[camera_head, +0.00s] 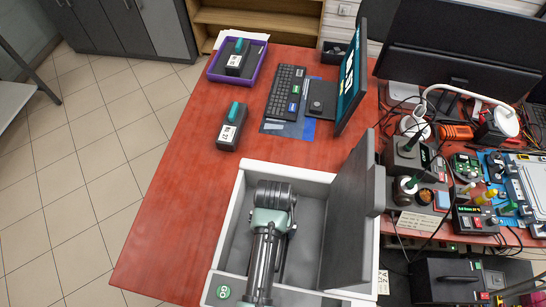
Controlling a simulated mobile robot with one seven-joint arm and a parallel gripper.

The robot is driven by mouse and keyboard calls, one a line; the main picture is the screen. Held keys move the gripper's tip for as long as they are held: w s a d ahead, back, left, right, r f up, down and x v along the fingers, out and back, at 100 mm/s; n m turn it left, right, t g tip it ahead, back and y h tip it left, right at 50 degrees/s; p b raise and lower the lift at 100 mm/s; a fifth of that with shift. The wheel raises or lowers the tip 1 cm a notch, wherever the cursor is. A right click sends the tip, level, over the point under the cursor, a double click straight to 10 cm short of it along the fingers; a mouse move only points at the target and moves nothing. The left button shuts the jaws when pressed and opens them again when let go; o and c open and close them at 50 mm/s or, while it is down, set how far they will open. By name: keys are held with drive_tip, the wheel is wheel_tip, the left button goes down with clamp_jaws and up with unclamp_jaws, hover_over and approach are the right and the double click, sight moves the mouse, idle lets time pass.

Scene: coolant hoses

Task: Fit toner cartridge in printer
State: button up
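A dark toner cartridge (228,140) with a teal handle and a white label lies on the red table, just beyond the printer. A second, similar dark cartridge (236,62) with a teal handle sits in a purple tray (213,74) at the table's far left corner. The white printer (232,215) stands at the near side with its dark lid (352,205) raised on the right and its grey interior showing. My arm reaches up from the bottom over the open printer. Its dark end, my gripper (275,195), is seen from behind; its fingers are hidden.
A green GO button (223,292) is on the printer's front left. A keyboard (284,93) and a tilted monitor (351,77) stand beyond the printer. The right side is crowded with devices and cables. The table's left part is clear.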

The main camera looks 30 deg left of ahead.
wheel_tip(320, 180, up, 12)
drive_tip(key=shift+r, duration=0.2)
idle(0.4)
drive_tip(key=w+r+t+y, duration=0.1)
drive_tip(key=w+r+t, duration=0.5)
drive_tip(key=w+r, duration=0.45)
drive_tip(key=w+d+r+m+t, duration=0.1)
drive_tip(key=w+r+t, duration=0.2)
drive_tip(key=r, duration=0.4)
drive_tip(key=w+d+r+t+y, duration=0.1)
drive_tip(key=w+r+t, duration=0.2)
drive_tip(key=r, duration=0.4)
drive_tip(key=w+d+r+m+t, duration=0.1)
drive_tip(key=w+r+t, duration=0.15)
drive_tip(key=r, duration=0.45)
drive_tip(key=s+d+r+t, duration=0.1)
drive_tip(key=d+r+t, duration=0.15)
drive_tip(key=r, duration=0.55)
drive_tip(key=s+d+r+t, duration=0.1)
drive_tip(key=r+t, duration=0.2)
drive_tip(key=r, duration=0.4)
drive_tip(key=s+d+r+t+h, duration=0.1)
drive_tip(key=s+d+r+t, duration=0.1)
drive_tip(key=s+r, duration=0.3)
drive_tip(key=s+d+r+m+t+h, duration=0.1)
drive_tip(key=s+r+t, duration=0.4)
drive_tip(key=r, duration=0.6)
drive_tip(key=shift+s+d+r, duration=0.3)
drive_tip(key=shift+s+d, duration=0.45)
drive_tip(key=shift+d, duration=0.05)
